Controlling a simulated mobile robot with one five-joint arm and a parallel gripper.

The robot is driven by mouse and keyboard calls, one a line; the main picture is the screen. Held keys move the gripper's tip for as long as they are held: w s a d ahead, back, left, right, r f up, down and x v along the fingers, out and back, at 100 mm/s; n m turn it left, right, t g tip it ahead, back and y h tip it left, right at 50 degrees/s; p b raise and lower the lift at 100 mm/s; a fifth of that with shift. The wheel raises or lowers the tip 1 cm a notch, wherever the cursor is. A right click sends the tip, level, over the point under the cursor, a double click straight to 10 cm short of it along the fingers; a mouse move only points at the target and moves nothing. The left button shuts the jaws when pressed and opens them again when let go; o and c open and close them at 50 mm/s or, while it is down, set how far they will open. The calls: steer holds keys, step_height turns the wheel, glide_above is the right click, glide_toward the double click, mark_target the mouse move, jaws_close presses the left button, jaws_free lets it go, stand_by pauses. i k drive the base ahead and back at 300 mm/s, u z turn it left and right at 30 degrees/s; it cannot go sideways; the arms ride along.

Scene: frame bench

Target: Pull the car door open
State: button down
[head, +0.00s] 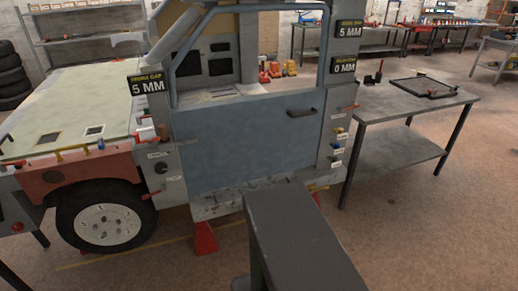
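The car door (235,142) is a blue-grey panel with a window frame above it, in the middle of the head view. It looks closed, set between the light grey pillars of the car body. A dark door handle (301,112) sits near the door's upper right edge. No gripper fingers show in this view, so I cannot see where my gripper is relative to the handle. The door's lower right is clear of the handle and the bottom edge sits above a pale sill (245,197).
The car's front wheel (106,225) and reddish fender (75,174) are at left. A grey metal table (400,104) stands right of the door, with a dark frame on it. A red stand (204,238) is under the sill. Brown floor (425,230) is open at lower right.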

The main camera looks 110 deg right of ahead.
mark_target(228, 142)
steer(key=z, duration=4.8)
steer(key=i, duration=0.1)
steer(key=u, duration=1.25)
steer(key=k, duration=0.15)
steer(key=u, duration=2.2)
steer(key=k, duration=0.8)
steer(key=z, duration=1.05)
steer(key=i, duration=1.05)
steer(key=u, duration=0.15)
